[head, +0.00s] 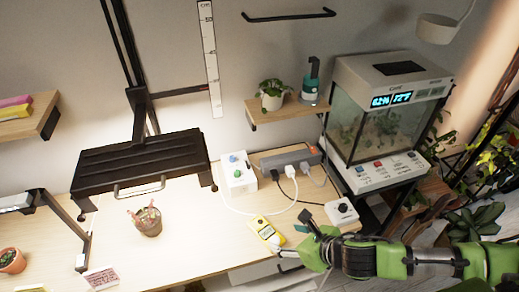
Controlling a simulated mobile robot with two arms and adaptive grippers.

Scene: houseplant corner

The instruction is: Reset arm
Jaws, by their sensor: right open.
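My right gripper (290,242) reaches in from the right on its green and black arm, over the front right edge of the table. Its fingers are spread and I see nothing held between them. A yellow handheld device (263,227) lies on the table just beyond the fingertips; I cannot tell whether they touch it. My left gripper is not in view.
A glass terrarium cabinet (385,120) stands at right. The table's middle is clear.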

